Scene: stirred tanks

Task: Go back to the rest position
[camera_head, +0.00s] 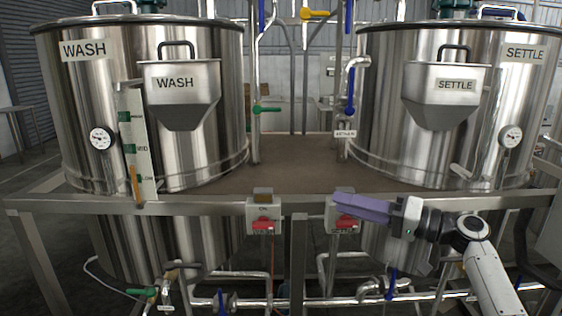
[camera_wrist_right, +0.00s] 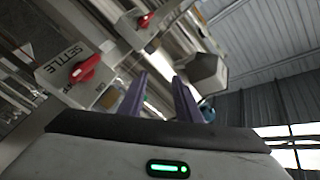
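My right gripper (camera_head: 340,203) reaches in from the right, its purple fingers pointing left in front of the right switch box (camera_head: 343,222). In the right wrist view the two purple fingers of my right gripper (camera_wrist_right: 160,82) stand apart with nothing between them, so it is open and empty. The fingers overlap the upper part of the right box in the head view; I cannot tell whether they touch it. The right box's red switch (camera_head: 345,224) shows below the fingers. My left gripper is not in view.
A wash tank (camera_head: 215,70) stands left and a settle tank (camera_head: 375,90) right, both set in a metal frame (camera_head: 100,205). A left switch box (camera_head: 263,203) with a red switch hangs on the front rail. Pipes with blue-handled valves (camera_head: 391,284) run low in front.

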